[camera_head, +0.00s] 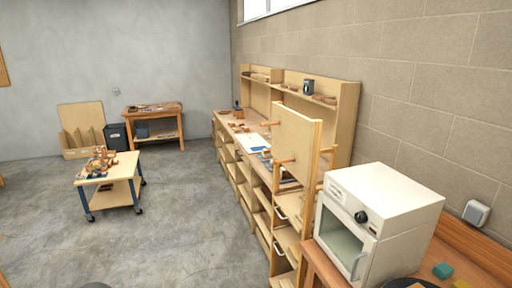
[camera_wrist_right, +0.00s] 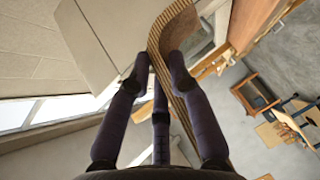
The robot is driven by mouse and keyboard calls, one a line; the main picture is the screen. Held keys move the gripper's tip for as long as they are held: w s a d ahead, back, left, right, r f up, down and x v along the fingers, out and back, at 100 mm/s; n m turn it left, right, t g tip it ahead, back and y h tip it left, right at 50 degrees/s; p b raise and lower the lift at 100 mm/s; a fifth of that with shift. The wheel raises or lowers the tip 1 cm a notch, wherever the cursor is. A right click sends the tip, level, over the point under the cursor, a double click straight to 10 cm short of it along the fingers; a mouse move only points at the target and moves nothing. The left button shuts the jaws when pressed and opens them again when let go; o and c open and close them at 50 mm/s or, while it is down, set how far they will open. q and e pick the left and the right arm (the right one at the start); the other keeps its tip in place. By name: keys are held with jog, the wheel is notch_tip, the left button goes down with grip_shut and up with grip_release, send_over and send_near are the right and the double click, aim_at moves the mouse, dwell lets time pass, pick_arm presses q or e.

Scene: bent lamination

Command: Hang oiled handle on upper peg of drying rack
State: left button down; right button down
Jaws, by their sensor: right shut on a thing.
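In the wrist view, a bent laminated wooden handle (camera_wrist_right: 174,27) with fine light and dark stripes along its edge sits between the dark fingers of my right gripper (camera_wrist_right: 160,66). The gripper is shut on it; the handle curves at the top, and part of it runs down behind the right finger. The drying rack (camera_head: 296,140) is the upright pale wooden board in the head view. Its upper peg (camera_head: 268,124) and lower peg (camera_head: 284,161) stick out to the left. No handle shows on these pegs. Neither gripper shows in the head view.
A white oven (camera_head: 385,215) stands on a wooden bench right of the rack. A long workbench (camera_head: 230,160) with shelves (camera_head: 345,100) lines the wall behind the rack. A wheeled cart (camera_head: 110,172) carries wooden parts at the left. The grey floor (camera_head: 180,215) between is clear.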

jog(key=s+a+f+n+t+y+b, duration=0.1)
jog(key=s+a+f+n+y+b, duration=0.1)
jog(key=a+f, duration=0.6)
jog(key=s+a+f+n+t+y+b, duration=0.1)
jog(key=s+a+f+n+y+b, duration=0.1)
jog(key=a+f+y, duration=0.4)
jog(key=a+f+n+b, duration=0.1)
jog(key=a+f+n, duration=0.1)
jog(key=a+f, duration=0.1)
jog(key=shift+s+a+f, duration=0.15)
jog(key=shift+a+f, duration=0.1)
jog(key=shift+a, duration=0.5)
